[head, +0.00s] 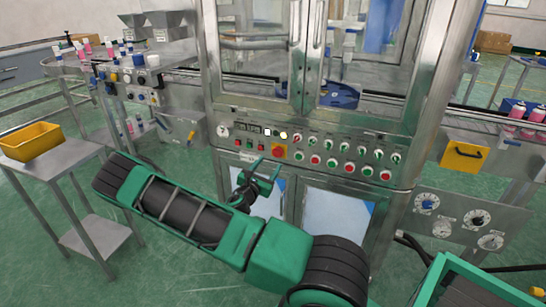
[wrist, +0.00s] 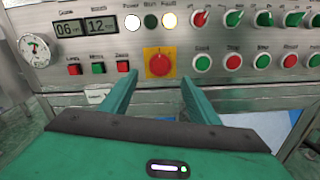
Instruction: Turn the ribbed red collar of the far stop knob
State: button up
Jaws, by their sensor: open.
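A red stop knob (wrist: 160,63) sits on a square yellow-orange plate on the machine's control panel, straight ahead in the wrist view. It also shows in the head view as a small red knob (head: 279,151) low on the panel. The ribs of its collar are too small to make out. My gripper (wrist: 160,82) is open and empty, with its two green fingers on the left and right below the knob in the picture. In the head view my gripper (head: 270,168) is just below and left of the knob. Contact with the knob is not visible.
Red and green buttons (wrist: 202,63) and selector switches (wrist: 200,18) crowd the panel to the right. A yellow bin (head: 30,141) stands on a side table.

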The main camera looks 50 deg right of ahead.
aim_at(276, 154)
jog(key=x, duration=0.8)
jog(key=shift+w+a, duration=0.1)
jog(key=shift+w, duration=0.05)
jog(key=shift+c, duration=0.5)
